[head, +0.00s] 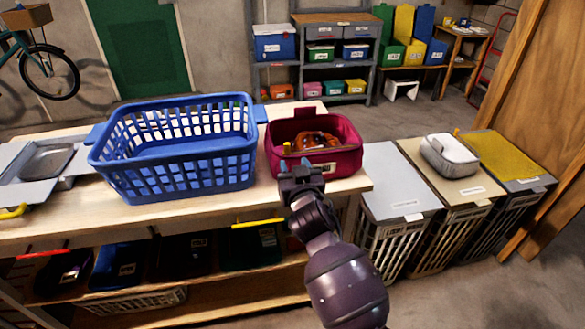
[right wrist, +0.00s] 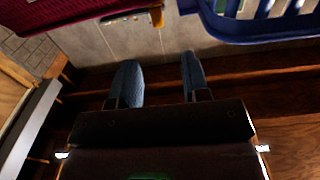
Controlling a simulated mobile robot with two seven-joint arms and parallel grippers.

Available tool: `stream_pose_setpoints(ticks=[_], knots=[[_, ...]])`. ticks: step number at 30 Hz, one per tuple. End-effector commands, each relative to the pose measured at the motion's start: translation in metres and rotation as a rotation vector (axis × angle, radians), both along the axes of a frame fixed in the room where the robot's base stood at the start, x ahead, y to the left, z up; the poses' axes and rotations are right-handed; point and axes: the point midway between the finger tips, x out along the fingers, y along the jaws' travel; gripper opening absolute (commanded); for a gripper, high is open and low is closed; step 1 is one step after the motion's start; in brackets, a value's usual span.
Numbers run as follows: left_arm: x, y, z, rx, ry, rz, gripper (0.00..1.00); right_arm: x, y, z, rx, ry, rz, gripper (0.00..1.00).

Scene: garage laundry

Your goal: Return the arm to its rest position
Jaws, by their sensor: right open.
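My right gripper (head: 299,168) is in the middle of the head view, in front of the maroon bin and near the bench's front edge. In the right wrist view its two blue-grey fingers (right wrist: 158,80) stand apart with nothing between them. The maroon bin (head: 347,163) sits on the bench and holds an orange-brown object (head: 318,139); the gripper partly covers the bin's front left. The bin's edge also shows at the top left of the right wrist view (right wrist: 60,18). My left gripper is not in view.
A blue laundry basket (head: 180,173) stands on the wooden bench (head: 75,222), left of the gripper. Lidded hampers (head: 395,185) stand to the right, one bearing a grey pouch (head: 450,156). Several bins sit on the shelf below the bench. Floor (head: 480,290) is clear at the lower right.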

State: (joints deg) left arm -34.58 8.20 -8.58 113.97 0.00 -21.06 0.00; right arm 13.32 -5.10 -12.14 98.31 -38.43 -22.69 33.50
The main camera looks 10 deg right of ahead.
Motion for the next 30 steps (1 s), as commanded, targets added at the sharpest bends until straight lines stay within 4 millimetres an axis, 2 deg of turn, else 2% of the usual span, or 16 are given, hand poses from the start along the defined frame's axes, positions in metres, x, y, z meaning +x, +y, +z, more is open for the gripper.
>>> stream_pose_setpoints(ticks=[20,25,30], knots=[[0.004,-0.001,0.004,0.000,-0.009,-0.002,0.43,0.001,-0.002,0.000,-0.002,0.001,0.000,0.43],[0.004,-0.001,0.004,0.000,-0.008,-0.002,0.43,0.001,-0.001,0.000,-0.059,-0.001,0.005,0.43],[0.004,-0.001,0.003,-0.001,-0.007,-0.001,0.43,-0.002,0.000,0.013,-0.092,-0.021,0.039,0.43]])
